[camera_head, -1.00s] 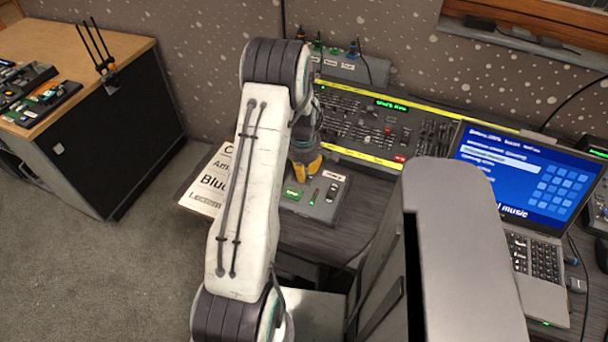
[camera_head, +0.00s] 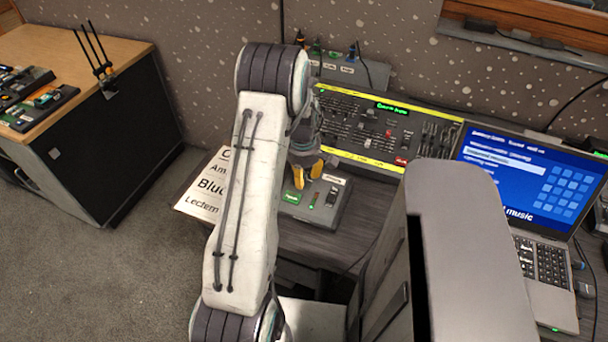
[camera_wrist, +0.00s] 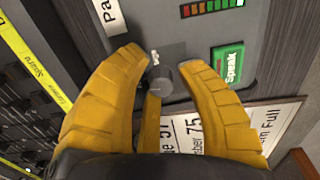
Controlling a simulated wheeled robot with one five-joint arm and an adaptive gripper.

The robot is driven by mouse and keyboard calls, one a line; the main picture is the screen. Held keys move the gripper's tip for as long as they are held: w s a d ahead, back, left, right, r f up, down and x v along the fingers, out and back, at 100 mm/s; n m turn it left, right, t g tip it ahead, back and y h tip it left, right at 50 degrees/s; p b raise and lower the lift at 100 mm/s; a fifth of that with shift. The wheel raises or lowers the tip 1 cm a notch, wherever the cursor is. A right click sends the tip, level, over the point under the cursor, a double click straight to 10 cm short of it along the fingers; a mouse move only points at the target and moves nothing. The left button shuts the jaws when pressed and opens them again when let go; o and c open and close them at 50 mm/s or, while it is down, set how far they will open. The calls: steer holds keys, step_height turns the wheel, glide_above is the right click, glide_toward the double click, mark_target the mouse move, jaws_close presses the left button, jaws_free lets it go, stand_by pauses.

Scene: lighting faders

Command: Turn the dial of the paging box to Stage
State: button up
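The paging box (camera_head: 327,213) is a grey box on the desk, with a green button and a small meter. The wrist view shows it close up (camera_wrist: 200,36), with its green Speak button (camera_wrist: 228,64) and lit level meter (camera_wrist: 212,7). Its dial (camera_wrist: 161,84) is a small grey knob; a tiny label beside it is too small to read. My gripper (camera_head: 307,173) has yellow fingers and is above the box. In the wrist view my gripper (camera_wrist: 161,57) is open, its fingertips either side of the dial, apparently with gaps. Contact cannot be told. The dial's setting is unreadable.
A mixing desk (camera_head: 345,119) with yellow strips lies behind the box. A laptop (camera_head: 545,280) stands to the right. A printed sheet (camera_head: 197,197) lies left of the box. A grey socket box (camera_head: 345,72) stands at the back.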

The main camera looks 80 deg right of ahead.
mark_target(304, 177)
steer(key=shift+r, duration=0.15)
step_height(304, 177, up, 12)
steer(key=shift+a, duration=0.45)
steer(key=shift+o, duration=1.4)
steer(key=shift+r+p, duration=0.25)
steer(key=shift+p, duration=0.35)
steer(key=shift+w+a, duration=0.1)
steer(key=shift+a+p, duration=0.15)
steer(key=shift+p, duration=0.55)
